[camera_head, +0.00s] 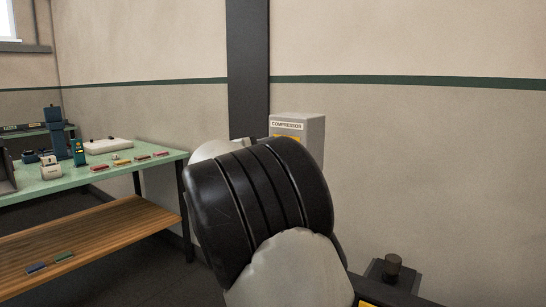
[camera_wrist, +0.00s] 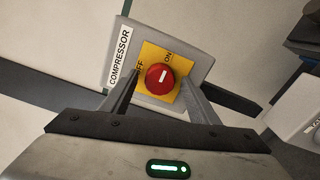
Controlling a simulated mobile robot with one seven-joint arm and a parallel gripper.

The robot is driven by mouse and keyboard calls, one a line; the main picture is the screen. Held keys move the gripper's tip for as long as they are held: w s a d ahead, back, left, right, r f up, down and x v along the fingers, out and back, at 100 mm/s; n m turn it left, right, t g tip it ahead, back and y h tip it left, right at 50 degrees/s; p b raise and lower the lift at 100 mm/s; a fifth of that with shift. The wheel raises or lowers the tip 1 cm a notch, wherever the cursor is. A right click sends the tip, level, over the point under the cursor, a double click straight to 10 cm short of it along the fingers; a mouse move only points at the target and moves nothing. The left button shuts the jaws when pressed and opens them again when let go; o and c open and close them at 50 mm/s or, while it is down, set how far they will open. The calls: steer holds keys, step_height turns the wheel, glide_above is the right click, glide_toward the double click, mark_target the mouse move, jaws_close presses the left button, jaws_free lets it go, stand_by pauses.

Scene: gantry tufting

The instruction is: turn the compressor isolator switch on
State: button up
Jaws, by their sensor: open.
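The compressor isolator is a grey box (camera_wrist: 195,50) with a white COMPRESSOR label, a yellow plate (camera_wrist: 150,52) marked OFF and ON, and a round red knob (camera_wrist: 155,87). The knob's short white mark lines up roughly with ON. My gripper (camera_wrist: 160,82) is open, its two fingers on either side of the knob with yellow showing between, so they look apart from it. In the head view the box (camera_head: 314,138) is on the wall; my arm hides its lower front, the knob and my gripper.
A dark post (camera_head: 247,60) runs up the wall left of the box. A green-topped bench (camera_head: 130,168) with small items and a wooden lower shelf (camera_head: 90,235) stands at left. Another grey box (camera_wrist: 292,112) is at right in the wrist view. The wall right of the isolator is bare.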

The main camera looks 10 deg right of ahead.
steer(key=p+v, duration=0.2)
steer(key=v, duration=1.5)
steer(key=shift+a, duration=0.2)
steer(key=shift+s+r, duration=0.1)
steer(key=shift+s, duration=0.05)
steer(key=s+d+f+m+g+y, duration=0.2)
steer(key=s+d+f+g, duration=0.2)
steer(key=s+d, duration=0.3)
steer(key=s+d+f+m+g+y, duration=0.2)
steer(key=s+d+f+m+g, duration=0.15)
steer(key=d, duration=0.55)
steer(key=s+a+f+m+y, duration=0.1)
steer(key=s+f+m+y, duration=0.25)
steer(key=s, duration=0.65)
steer(key=s+a+f+m+y, duration=0.25)
steer(key=s+y, duration=0.25)
steer(key=s, duration=0.6)
step_height(320, 180, up, 25)
steer(key=p, duration=2.6)
steer(key=shift+w, duration=0.15)
steer(key=shift+d, duration=0.1)
